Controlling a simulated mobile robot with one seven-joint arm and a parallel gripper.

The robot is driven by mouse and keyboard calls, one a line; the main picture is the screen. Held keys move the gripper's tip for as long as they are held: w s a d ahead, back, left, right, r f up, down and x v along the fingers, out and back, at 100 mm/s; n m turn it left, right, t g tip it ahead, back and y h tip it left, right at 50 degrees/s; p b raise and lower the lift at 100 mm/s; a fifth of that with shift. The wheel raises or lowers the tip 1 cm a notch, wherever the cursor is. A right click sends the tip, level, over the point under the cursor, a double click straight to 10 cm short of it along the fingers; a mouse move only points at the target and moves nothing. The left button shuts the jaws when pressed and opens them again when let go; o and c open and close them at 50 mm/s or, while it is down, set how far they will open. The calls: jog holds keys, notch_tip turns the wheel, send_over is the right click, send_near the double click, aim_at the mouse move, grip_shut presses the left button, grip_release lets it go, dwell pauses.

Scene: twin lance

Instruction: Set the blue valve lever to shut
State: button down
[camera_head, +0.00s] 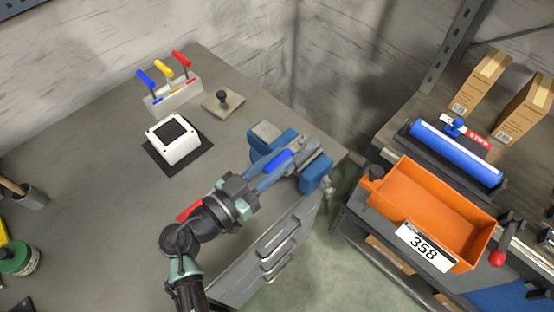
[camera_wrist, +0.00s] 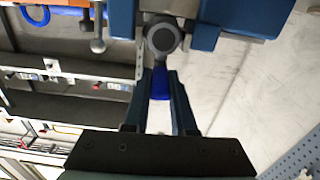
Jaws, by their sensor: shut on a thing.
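A blue valve lever (camera_head: 278,160) shows at the blue bench vise (camera_head: 316,172), on the bench's right corner. In the wrist view, the blue lever (camera_wrist: 160,84) runs from a round grey pivot (camera_wrist: 163,38) back between my fingers. My gripper (camera_head: 274,166) reaches to the vise from the lower left. In the wrist view, my gripper (camera_wrist: 160,92) has its two fingers on either side of the lever and is shut on it. The fingers hide part of the lever and valve body. I cannot read any shut or open mark on it.
A block with blue, yellow and red levers (camera_head: 173,97) stands at the bench's back, beside a small knobbed plate (camera_head: 223,101) and a white box (camera_head: 174,139). Right of the gap, a shelf holds an orange bin (camera_head: 425,205), a blue roll (camera_head: 455,152) and cartons (camera_head: 482,82).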

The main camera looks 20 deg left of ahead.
jog(key=shift+w+a+f+m+g+h+b, duration=0.1)
jog(key=shift+a+f+m+g+h+b, duration=0.15)
jog(key=shift+b, duration=0.3)
jog(key=shift+w+m+g+h+b, duration=0.1)
jog(key=shift+m+h+b, duration=0.05)
jog(key=shift+h+b, duration=0.3)
jog(key=shift+a+r+m+g+h+b, duration=0.15)
jog(key=shift+r+m+g+h+b, duration=0.2)
jog(key=shift+b, duration=0.35)
jog(key=shift+f, duration=0.1)
jog(key=c, duration=0.7)
grip_release()
jog(key=shift+s, duration=0.1)
jog(key=b+v, duration=0.2)
jog(key=v, duration=1.1)
jog(key=shift+f, duration=0.25)
